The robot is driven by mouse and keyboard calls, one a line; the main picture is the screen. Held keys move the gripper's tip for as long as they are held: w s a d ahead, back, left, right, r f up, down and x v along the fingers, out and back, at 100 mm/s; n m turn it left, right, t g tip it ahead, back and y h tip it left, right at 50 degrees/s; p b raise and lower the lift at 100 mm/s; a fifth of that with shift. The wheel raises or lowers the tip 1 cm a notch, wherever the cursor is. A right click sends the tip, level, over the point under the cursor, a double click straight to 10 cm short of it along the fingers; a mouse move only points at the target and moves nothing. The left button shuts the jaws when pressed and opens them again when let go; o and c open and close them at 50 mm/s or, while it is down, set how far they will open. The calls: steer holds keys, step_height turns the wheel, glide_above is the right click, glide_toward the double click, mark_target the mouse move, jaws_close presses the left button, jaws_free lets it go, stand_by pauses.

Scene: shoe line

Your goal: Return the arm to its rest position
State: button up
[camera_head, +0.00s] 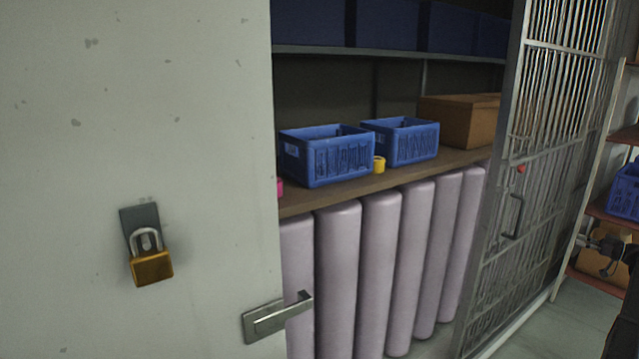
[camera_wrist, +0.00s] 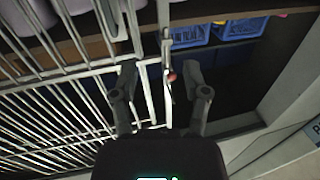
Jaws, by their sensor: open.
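My gripper (camera_wrist: 165,78) is open and empty in the wrist view, its two fingers spread in front of the barred gate. In the head view, part of my arm shows at the right edge, and the gripper's fingers are not clear there. The gate bars also show in the wrist view (camera_wrist: 60,110), with a red spot near the right finger.
A pale door (camera_head: 140,90) with a brass padlock (camera_head: 152,267) and lever handle (camera_head: 277,316) fills the left. Blue crates (camera_head: 327,155) (camera_head: 400,141), a yellow roll (camera_head: 379,164) and a cardboard box (camera_head: 465,121) sit on a shelf above pale rolls (camera_head: 337,270). Shelving (camera_head: 615,222) stands at right.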

steer(key=a+f+m+g+h+p, duration=0.1)
steer(key=a+f+m+g+p, duration=0.3)
steer(key=a, duration=2)
steer(key=a+f+g+h+p, duration=0.15)
steer(key=a+g, duration=0.35)
steer(key=a, duration=2)
steer(key=s+a+f+m+g+h+p, duration=0.1)
steer(key=s+a+m+g+h+p, duration=0.3)
steer(key=s+a, duration=2.3)
steer(key=a+h+p, duration=0.1)
steer(key=a+h, duration=0.1)
steer(key=h, duration=0.3)
steer(key=shift+s+f, duration=0.25)
steer(key=shift+f, duration=0.1)
steer(key=shift+d, duration=0.15)
